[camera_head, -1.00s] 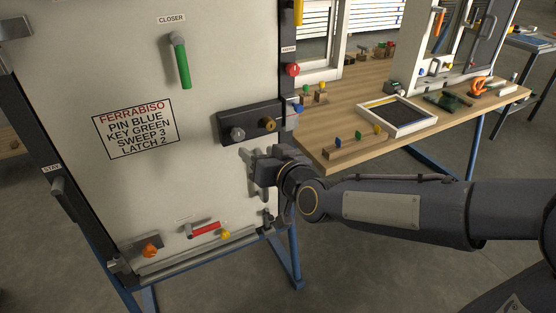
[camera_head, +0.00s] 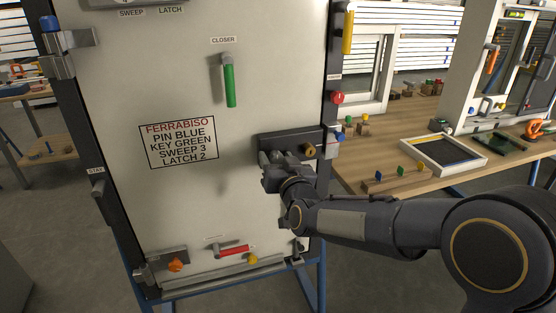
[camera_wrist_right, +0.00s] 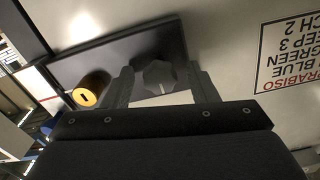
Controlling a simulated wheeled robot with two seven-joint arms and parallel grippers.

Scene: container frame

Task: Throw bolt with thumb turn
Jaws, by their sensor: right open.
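The dark lock case (camera_head: 285,141) is on the right side of the pale upright door panel. It also shows in the right wrist view (camera_wrist_right: 115,52). The thumb turn (camera_wrist_right: 158,74) is a dark faceted knob on the case. In the right wrist view it sits between the two fingers of my open right gripper (camera_wrist_right: 163,86), which appear spread to either side; contact cannot be told. In the head view my right gripper (camera_head: 272,166) is at the left part of the case and largely covers the knob. A brass key cylinder (camera_head: 309,151) sits to its right. My left gripper is not in view.
The door panel (camera_head: 200,210) carries a green closer handle (camera_head: 230,85), a printed label (camera_head: 178,143), a red lever (camera_head: 234,251) and an orange knob (camera_head: 176,265) low down. A wooden bench (camera_head: 400,115) with a tray and small parts stands at the right.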

